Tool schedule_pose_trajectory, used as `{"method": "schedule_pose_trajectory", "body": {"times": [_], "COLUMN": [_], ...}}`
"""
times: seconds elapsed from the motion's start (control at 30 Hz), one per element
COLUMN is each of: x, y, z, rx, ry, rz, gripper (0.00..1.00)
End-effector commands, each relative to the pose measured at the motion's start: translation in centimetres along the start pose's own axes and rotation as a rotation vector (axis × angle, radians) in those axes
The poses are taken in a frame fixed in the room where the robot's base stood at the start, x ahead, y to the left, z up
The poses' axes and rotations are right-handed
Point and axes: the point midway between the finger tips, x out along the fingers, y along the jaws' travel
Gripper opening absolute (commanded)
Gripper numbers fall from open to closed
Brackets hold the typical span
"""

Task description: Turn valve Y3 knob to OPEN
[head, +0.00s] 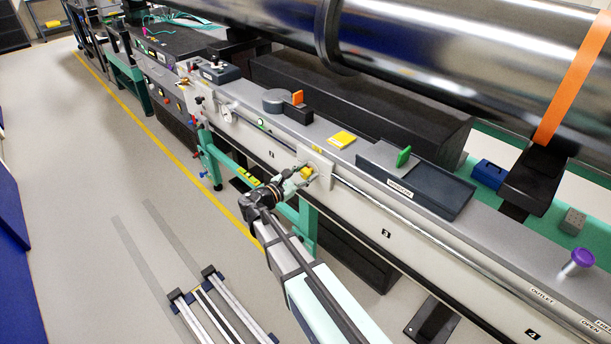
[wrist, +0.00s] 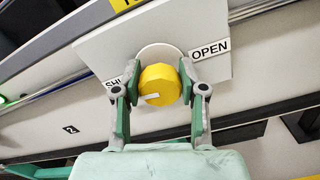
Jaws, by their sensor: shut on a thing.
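The valve knob (wrist: 160,84) is yellow and round with a white pointer line. It sits on a white plate (wrist: 112,50) on the front of the bench. In the wrist view its pointer line lies toward the lower left, on the side of a partly hidden label that reads "SHU". The OPEN label (wrist: 209,48) is at the plate's upper right. My gripper (wrist: 159,88) has its green-grey fingers on both sides of the knob, shut on it. In the head view the knob (head: 307,172) shows small between the fingers of my gripper (head: 304,175).
A long grey bench (head: 375,212) carries a pipe along its front. A purple knob (head: 582,256) stands at the far right. The floor at left is clear.

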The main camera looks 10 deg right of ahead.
Motion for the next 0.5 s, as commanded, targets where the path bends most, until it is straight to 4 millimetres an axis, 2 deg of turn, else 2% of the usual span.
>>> {"method": "schedule_pose_trajectory", "body": {"times": [0.5], "x": [0.07], "y": [-0.41], "z": [-0.55], "rx": [0.437], "ry": [-0.003], "rz": [0.002], "gripper": [0.07]}}
